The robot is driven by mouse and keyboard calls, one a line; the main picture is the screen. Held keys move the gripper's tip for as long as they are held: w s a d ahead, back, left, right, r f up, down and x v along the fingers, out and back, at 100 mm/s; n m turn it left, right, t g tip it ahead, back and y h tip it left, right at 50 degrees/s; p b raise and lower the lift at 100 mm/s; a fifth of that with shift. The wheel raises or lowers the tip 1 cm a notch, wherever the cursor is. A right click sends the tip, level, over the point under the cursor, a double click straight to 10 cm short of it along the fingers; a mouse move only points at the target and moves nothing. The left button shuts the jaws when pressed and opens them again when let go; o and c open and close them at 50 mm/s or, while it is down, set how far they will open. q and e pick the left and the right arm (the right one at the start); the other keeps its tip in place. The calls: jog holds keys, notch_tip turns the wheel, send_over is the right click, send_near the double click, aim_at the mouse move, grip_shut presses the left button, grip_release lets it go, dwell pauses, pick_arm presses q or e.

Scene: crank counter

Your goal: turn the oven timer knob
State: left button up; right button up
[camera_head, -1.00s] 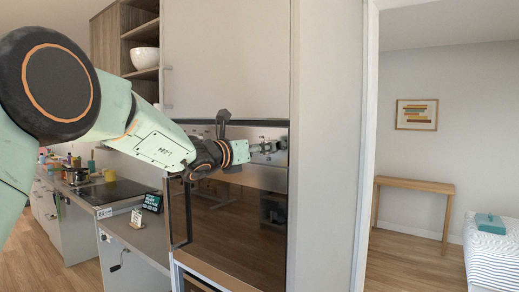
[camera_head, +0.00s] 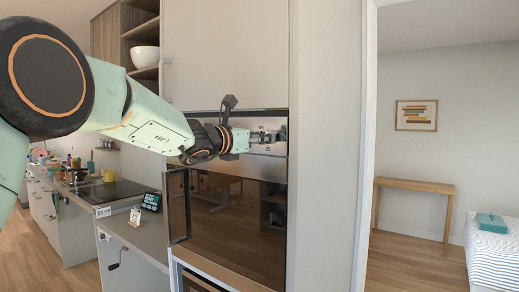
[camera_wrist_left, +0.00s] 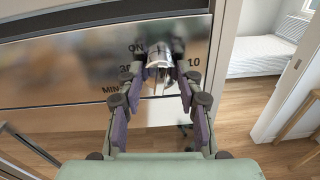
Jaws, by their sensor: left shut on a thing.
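The oven timer knob (camera_wrist_left: 160,62) is a shiny metal knob on the oven's steel control panel (camera_wrist_left: 75,65), with ON, 10, MIN and a partly hidden number printed around it. My left gripper (camera_wrist_left: 158,85) has its two fingers on either side of the knob, shut on it. In the head view my left gripper (camera_head: 270,136) reaches to the right end of the panel, and its fingers hide most of the knob. The oven's dark glass door (camera_head: 235,215) is below the panel. My right gripper is not in view.
A tall cabinet (camera_head: 230,60) rises above the oven, and a wall edge (camera_head: 335,150) stands close to its right. A counter with a cooktop (camera_head: 120,190) lies at left. A doorway at right shows a wooden table (camera_head: 415,184) and a bed (camera_head: 495,255).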

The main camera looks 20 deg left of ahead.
pick_arm(q)
jog(key=shift+d+f+m+y+b, duration=0.15)
jog(key=shift+m+b, duration=4.8)
jog(key=shift+m, duration=3.2)
jog(key=shift+a+f+m+y+b, duration=0.15)
jog(key=shift+m+b, duration=4.75)
jog(key=shift+m, duration=3.25)
jog(key=shift+d, duration=0.1)
jog(key=o, duration=1.2)
jog(key=shift+r, duration=0.1)
jog(key=shift+s+r, duration=0.1)
jog(key=shift+s, duration=0.1)
